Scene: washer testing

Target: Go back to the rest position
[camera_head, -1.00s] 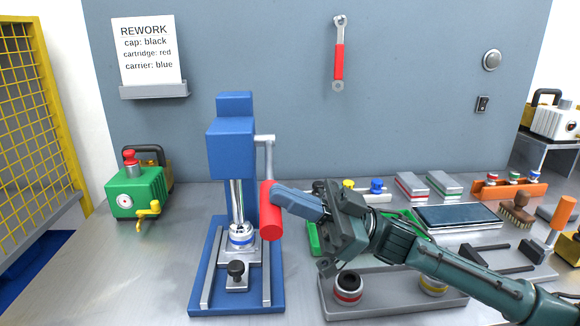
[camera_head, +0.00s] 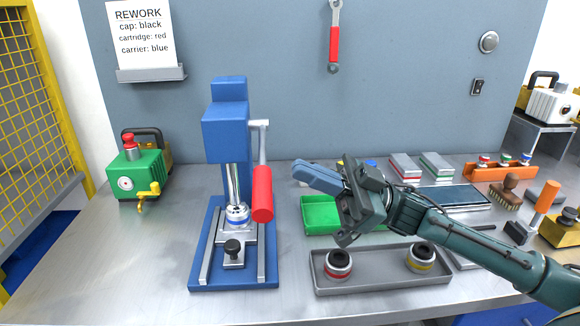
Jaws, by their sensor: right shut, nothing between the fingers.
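My right gripper (camera_head: 318,178) is shut and empty. It hovers above the green tray (camera_head: 318,212), to the right of the press handle and apart from it. The blue press (camera_head: 226,130) stands on the bench, its red handle grip (camera_head: 262,195) hanging down at its right side. A part with a blue band (camera_head: 237,215) sits under the press ram. The right arm reaches in from the lower right and hides part of the green tray and things behind it. My left gripper is not in view.
A grey tray (camera_head: 380,286) at the front holds a red-banded part (camera_head: 337,265) and a yellow-banded part (camera_head: 420,258). A green pump unit (camera_head: 137,178) stands at left. An orange rack (camera_head: 498,172), a brush (camera_head: 506,195) and an orange-handled tool (camera_head: 545,198) lie at right. The front left bench is clear.

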